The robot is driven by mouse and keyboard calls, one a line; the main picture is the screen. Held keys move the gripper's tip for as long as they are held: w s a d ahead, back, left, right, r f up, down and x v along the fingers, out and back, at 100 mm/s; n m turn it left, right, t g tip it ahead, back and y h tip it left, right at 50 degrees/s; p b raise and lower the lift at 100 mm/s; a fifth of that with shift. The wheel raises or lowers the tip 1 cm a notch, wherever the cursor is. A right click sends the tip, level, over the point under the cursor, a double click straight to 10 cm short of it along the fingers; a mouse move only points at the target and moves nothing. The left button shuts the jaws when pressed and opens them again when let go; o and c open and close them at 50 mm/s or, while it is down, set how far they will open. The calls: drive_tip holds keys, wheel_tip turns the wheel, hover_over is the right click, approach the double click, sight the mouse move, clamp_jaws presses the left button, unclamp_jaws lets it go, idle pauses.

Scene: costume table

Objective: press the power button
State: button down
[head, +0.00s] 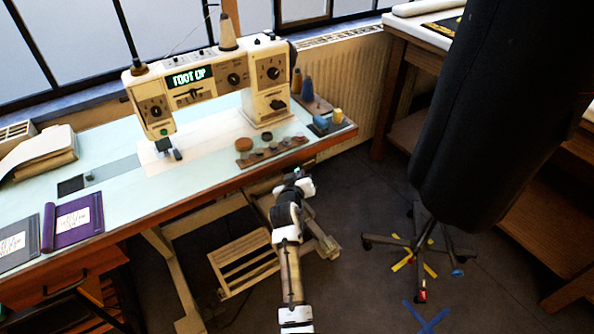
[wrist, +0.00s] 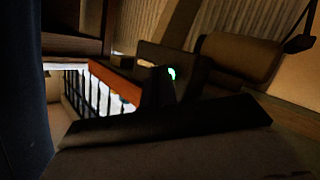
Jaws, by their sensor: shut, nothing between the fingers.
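A cream sewing machine (head: 205,85) stands on the pale table (head: 115,200), its display (head: 189,77) lit in green with what reads as "FOOT UP". My gripper (head: 299,173) is shut and empty, low at the table's front right edge, beside or just under it. In the wrist view a small green light (wrist: 171,73) glows on a dark box-like part, close ahead. It may be the power button, but the view is too dark to tell. Dark shapes in the wrist foreground hide part of that box. I cannot tell whether my gripper touches it.
A wooden tray of small parts (head: 270,151), blue and yellow blocks (head: 320,122) and thread spools (head: 307,88) are near the table's right end. A slatted wooden treadle (head: 243,262) is under the table. A large dark form (head: 500,100) fills the right.

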drive_tip(key=shift+w+a, duration=0.1)
drive_tip(key=shift+w, duration=0.05)
idle(0.4)
drive_tip(key=shift+s+d+p, duration=0.45)
drive_tip(key=shift+s+d, duration=0.1)
drive_tip(key=shift+s, duration=0.2)
drive_tip(key=s+d+p, duration=0.3)
drive_tip(key=s, duration=0.2)
drive_tip(key=shift+d+p, duration=0.25)
drive_tip(key=shift+p, duration=0.15)
drive_tip(key=shift+w, duration=0.1)
idle(1.0)
